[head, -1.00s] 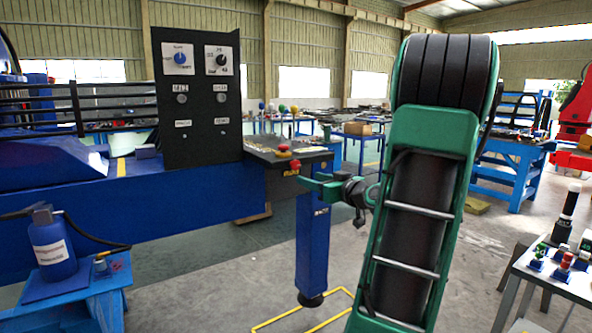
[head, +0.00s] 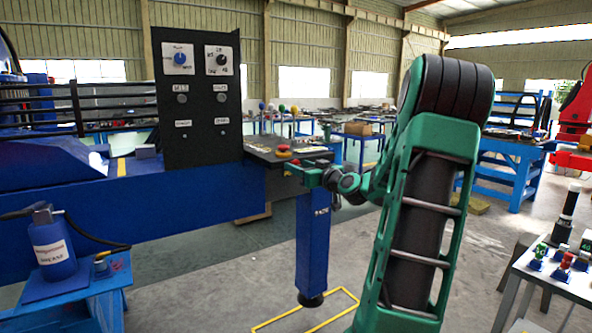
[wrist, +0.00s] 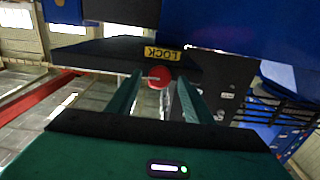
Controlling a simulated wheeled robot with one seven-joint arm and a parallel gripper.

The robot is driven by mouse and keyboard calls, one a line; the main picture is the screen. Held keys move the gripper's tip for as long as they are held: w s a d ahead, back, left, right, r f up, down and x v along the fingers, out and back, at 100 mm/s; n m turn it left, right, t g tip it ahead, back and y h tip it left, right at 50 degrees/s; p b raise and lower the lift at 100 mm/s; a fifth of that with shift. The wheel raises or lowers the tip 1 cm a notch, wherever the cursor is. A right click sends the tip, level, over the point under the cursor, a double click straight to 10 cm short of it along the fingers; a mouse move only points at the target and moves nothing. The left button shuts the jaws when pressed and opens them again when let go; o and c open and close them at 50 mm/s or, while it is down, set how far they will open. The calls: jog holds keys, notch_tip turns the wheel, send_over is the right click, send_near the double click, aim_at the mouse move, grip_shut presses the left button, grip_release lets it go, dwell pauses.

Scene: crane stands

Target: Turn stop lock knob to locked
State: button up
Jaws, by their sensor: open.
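The stop lock knob looks like the red round knob (wrist: 158,78) in the wrist view, with a short pale mark across its face. A yellow LOCK label (wrist: 161,53) is beside it, upside down in this view. My gripper (wrist: 160,84) is open, with one green finger on each side of the knob in the picture; I cannot tell whether either touches it. In the head view my gripper (head: 303,172) is at the front edge of the small dark console (head: 262,144). Red parts show there beside the fingers, too small to read.
A black upright panel (head: 197,128) with two dials stands left of the console on a blue beam (head: 190,205). A blue leg (head: 313,240) stands below the gripper. A bench with small controls (head: 555,285) is at the right. Floor between is open.

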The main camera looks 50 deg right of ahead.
jog(key=shift+w, duration=0.1)
jog(key=c, duration=1)
jog(key=shift+m, duration=0.3)
jog(key=m, duration=1.7)
jog(key=shift+d+f, duration=0.15)
jog(key=shift+f, duration=0.05)
